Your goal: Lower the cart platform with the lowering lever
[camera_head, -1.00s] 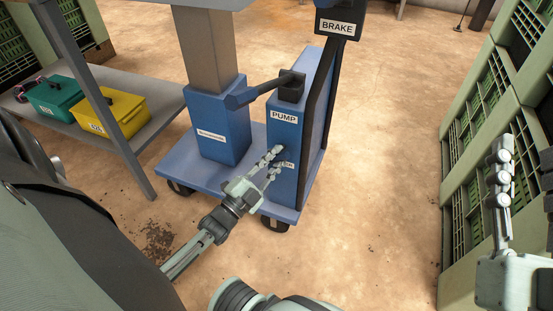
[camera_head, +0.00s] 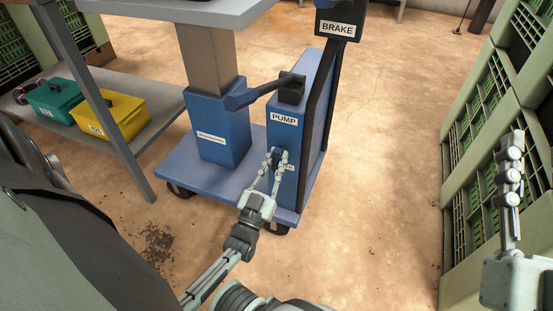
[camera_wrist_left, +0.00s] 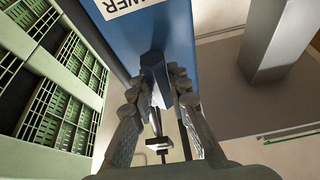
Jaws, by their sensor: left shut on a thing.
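The blue cart (camera_head: 205,172) stands on the floor, with its grey-blue platform (camera_head: 215,12) partly in view at the top of the head view, on a brown-grey column. My left gripper (camera_head: 278,156) is at the front of the blue pump housing, below the PUMP label. In the left wrist view its fingers are shut on the dark blue lowering lever (camera_wrist_left: 155,72), under a label that ends in "WER" (camera_wrist_left: 120,4). The fingers hide most of the lever in the head view. My right gripper (camera_head: 510,170) is at the right edge, away from the cart; its opening is unclear.
A shelf (camera_head: 150,132) at left carries a green box (camera_head: 55,98) and a yellow box (camera_head: 112,112). Green crates (camera_head: 490,120) stand at right. The floor between is clear.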

